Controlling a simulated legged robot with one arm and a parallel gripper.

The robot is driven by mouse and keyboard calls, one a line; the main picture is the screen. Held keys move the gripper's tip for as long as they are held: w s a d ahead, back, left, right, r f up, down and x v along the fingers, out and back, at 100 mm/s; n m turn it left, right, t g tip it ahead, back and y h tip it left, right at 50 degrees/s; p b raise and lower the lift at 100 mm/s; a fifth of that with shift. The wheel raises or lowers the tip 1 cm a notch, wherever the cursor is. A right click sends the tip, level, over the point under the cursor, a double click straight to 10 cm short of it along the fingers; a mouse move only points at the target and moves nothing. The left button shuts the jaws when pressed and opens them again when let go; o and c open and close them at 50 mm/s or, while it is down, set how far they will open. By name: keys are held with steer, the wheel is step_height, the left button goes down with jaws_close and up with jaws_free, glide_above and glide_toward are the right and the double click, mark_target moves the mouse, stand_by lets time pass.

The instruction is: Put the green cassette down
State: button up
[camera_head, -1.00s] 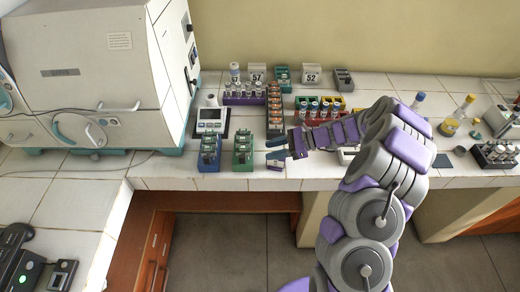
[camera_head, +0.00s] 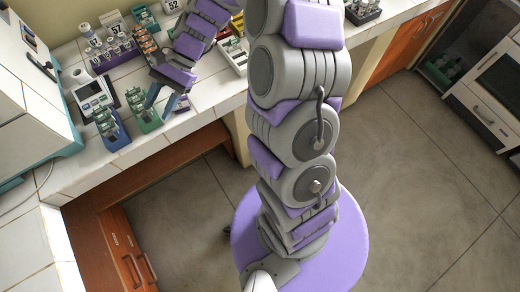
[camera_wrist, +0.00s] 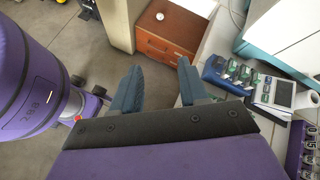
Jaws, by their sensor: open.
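The green cassette (camera_head: 145,121) stands upright on the white tiled bench near its front edge, with several small vials or caps in it. My gripper (camera_head: 161,103) is just to its right in the head view, with one finger close in front of the cassette; I cannot tell whether they touch. The jaws are apart and nothing is between them. In the wrist view the gripper (camera_wrist: 158,66) shows two spread blue-grey fingers with floor and bench edge beyond. The green cassette is not clearly visible in that view.
A blue cassette (camera_head: 113,138) stands left of the green one and shows in the wrist view (camera_wrist: 222,84). Behind are a white device with a display (camera_head: 90,90), a purple rack (camera_head: 118,57) and an orange-topped rack (camera_head: 146,45). A white incubator (camera_head: 35,100) borders the left.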

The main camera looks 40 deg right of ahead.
steer(key=s+d+r+n+h, duration=0.1)
steer(key=s+r+n+h, duration=0.15)
steer(key=s, duration=0.45)
steer(key=s+d+r+n+h, duration=0.1)
steer(key=s+r+n+h, duration=0.15)
steer(key=s, duration=0.35)
steer(key=s+d+n+h, duration=0.2)
steer(key=s+d, duration=0.2)
steer(key=s, duration=0.3)
steer(key=s+d+n+t+h, duration=0.1)
steer(key=s+d+n+h, duration=0.2)
steer(key=s+d, duration=0.2)
steer(key=s, duration=0.2)
steer(key=shift+s+d+h, duration=0.3)
